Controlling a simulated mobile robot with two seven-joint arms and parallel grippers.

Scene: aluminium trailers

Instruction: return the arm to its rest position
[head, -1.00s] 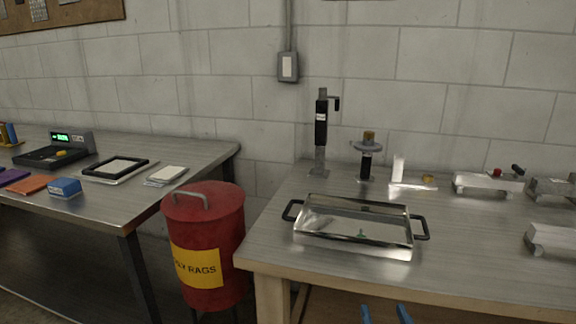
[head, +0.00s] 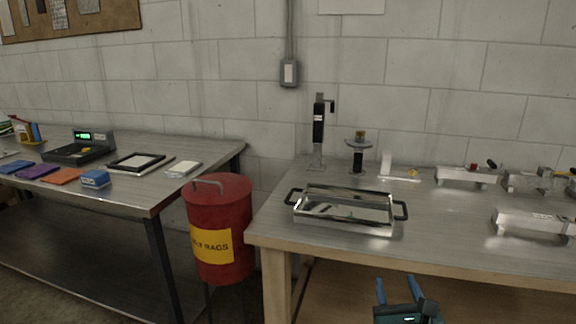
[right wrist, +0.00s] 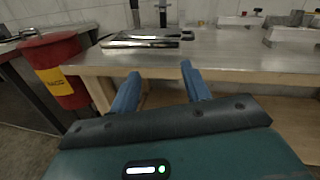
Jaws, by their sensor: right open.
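My right gripper (head: 396,292) shows at the bottom of the head view, in front of the right workbench and below its top edge. Its two blue fingers stand apart with nothing between them. In the right wrist view the fingers of the same gripper (right wrist: 158,92) point toward the bench front, and the gap between them is empty. The gripper touches nothing that I can see. My left gripper is in neither view.
The right workbench (head: 290,232) holds a metal tray with black handles (head: 345,212), an upright black tool (head: 318,130) and several metal blocks. A red rag bin (head: 218,222) stands between this bench and the left bench (head: 130,195). The floor below is partly dark.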

